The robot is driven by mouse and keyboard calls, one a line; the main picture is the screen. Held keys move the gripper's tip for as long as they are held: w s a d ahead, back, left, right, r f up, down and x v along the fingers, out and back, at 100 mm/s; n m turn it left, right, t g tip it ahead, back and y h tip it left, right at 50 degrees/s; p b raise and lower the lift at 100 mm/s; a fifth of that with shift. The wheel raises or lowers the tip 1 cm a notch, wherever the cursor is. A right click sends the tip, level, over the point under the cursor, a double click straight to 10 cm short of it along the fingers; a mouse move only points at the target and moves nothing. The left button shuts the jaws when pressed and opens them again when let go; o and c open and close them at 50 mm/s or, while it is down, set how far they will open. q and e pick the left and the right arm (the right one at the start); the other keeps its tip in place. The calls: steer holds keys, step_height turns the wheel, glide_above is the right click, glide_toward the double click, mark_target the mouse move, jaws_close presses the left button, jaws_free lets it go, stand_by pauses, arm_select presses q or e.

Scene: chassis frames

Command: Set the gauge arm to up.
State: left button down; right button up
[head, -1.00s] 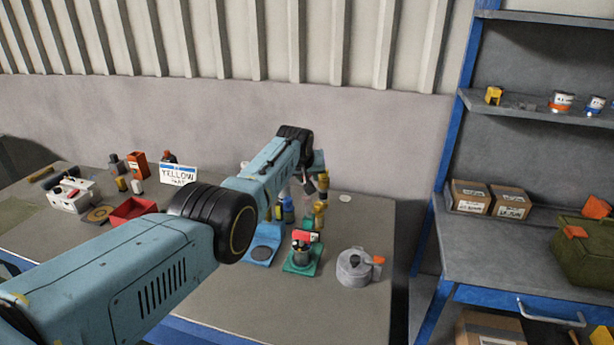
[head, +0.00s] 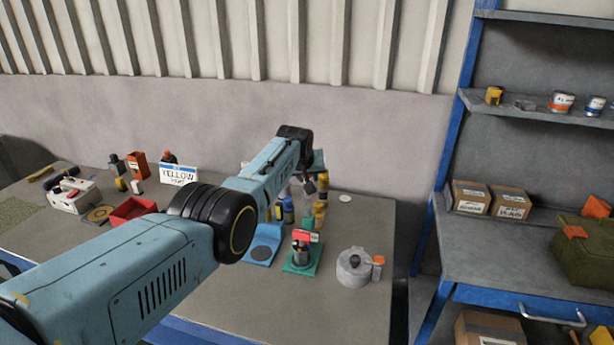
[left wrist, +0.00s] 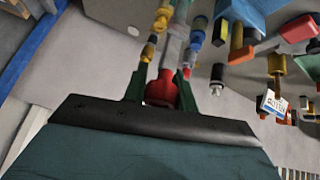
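No part is labelled as the gauge arm. A grey round fixture (head: 353,268) with an orange-tipped piece (head: 378,261) at its right side stands near the table's right end. To its left a teal-based stand (head: 300,268) carries a dark cylinder and a red piece (head: 301,235). My left gripper (head: 316,178) is over the back of the table, behind these fixtures and partly hidden by its arm. In the left wrist view its green fingers (left wrist: 160,78) are apart, with a red part (left wrist: 162,90) between them; I cannot tell whether they touch it. My right gripper is not in view.
A blue plate with a dark disc (head: 262,251) lies left of the teal stand. Several small bottles (head: 288,211) stand behind it. A red tray (head: 130,211), a YELLOW sign (head: 178,174) and a white box (head: 72,200) are farther left. The table's front right is clear.

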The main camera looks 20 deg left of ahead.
arm_select(q)
steer(key=c, duration=1.1)
jaws_free()
steer(key=shift+w+d+f, duration=0.1)
steer(key=shift+w+f, duration=0.05)
steer(key=shift+c, duration=0.2)
steer(key=shift+p+v, duration=0.7)
steer(key=shift+v, duration=0.05)
steer(key=shift+s+r+p, duration=0.4)
steer(key=shift+r+p, duration=0.2)
steer(key=shift+s+r, duration=0.45)
steer(key=shift+r, duration=0.15)
steer(key=a+v, duration=0.1)
steer(key=v, duration=0.8)
steer(key=shift+d, duration=0.55)
steer(key=shift+s, duration=0.1)
